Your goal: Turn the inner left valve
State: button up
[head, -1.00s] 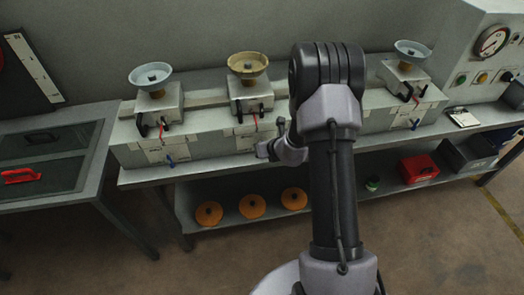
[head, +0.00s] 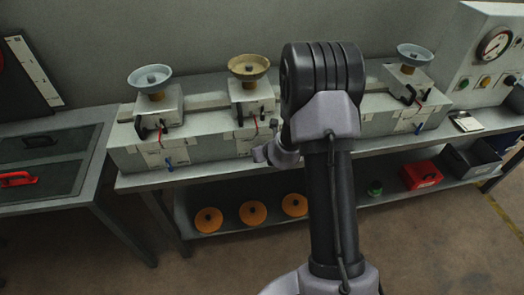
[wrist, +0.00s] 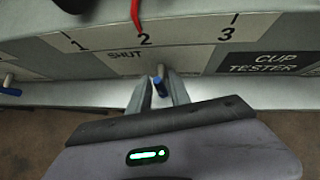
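A small valve with a blue handle (wrist: 159,86) shows in the wrist view on the front of the bench unit, below the number 2 and beside the word SHUT. The two fingers of my gripper (wrist: 159,78) are apart, one on each side of this handle. I cannot tell whether either finger touches it. In the head view my gripper (head: 264,155) is at the front of the second station from the left, and that valve is hidden there. Another blue valve handle (head: 169,163) is at the far-left station, and one more (head: 418,128) is at the far right.
Cups stand above the stations: pale blue (head: 150,76), tan (head: 248,66) and pale blue (head: 414,54). My arm hides part of the bench. The lower shelf holds orange discs (head: 252,213) and a red box (head: 422,174). A side table (head: 50,165) stands left.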

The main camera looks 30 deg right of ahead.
jog(key=p+v, duration=0.4)
jog(key=v, duration=1.3)
jog(key=shift+r, duration=0.15)
jog(key=shift+s, duration=0.1)
